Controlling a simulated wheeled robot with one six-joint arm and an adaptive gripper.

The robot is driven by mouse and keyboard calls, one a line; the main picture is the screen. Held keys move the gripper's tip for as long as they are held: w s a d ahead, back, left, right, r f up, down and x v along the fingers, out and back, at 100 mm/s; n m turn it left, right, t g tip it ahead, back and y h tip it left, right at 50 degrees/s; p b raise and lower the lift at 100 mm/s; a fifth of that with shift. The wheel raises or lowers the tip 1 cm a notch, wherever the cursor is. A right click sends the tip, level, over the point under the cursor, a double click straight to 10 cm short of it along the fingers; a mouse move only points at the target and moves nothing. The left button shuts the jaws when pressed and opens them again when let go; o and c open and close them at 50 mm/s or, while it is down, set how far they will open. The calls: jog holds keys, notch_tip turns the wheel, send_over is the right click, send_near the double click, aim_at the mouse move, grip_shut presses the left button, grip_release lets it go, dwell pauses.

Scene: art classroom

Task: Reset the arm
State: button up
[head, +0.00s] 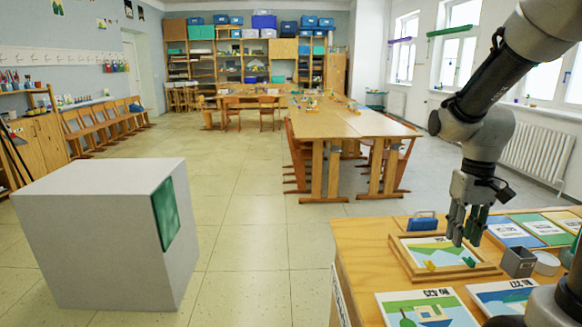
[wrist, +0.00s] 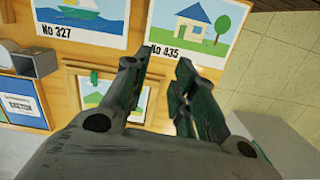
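My arm comes down from the upper right in the head view. My gripper (head: 465,238) hangs above a wooden-framed picture (head: 399,254) on the light wooden table (head: 360,245). In the wrist view my gripper (wrist: 158,70) has its two fingers spread apart, with a clear gap and nothing between them. The framed picture (wrist: 72,95) lies below, partly hidden by the fingers. A small yellow piece (head: 430,265) and a small green piece (head: 469,262) show at the frame.
Picture cards (head: 425,310) lie at the table's front and right. A blue-handled object (head: 423,222), a grey open box (head: 519,262) and a white ring (head: 546,262) stand near the frame. A white block (head: 95,235) stands at left. Floor between is clear.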

jog(key=s+a+r+t, duration=0.3)
jog(key=s+r+t, duration=0.2)
jog(key=s+r, duration=0.5)
jog(key=s, duration=0.2)
jog(key=shift+s+r+n, duration=0.25)
jog(key=shift+s+n, duration=0.05)
jog(key=shift+s, duration=0.05)
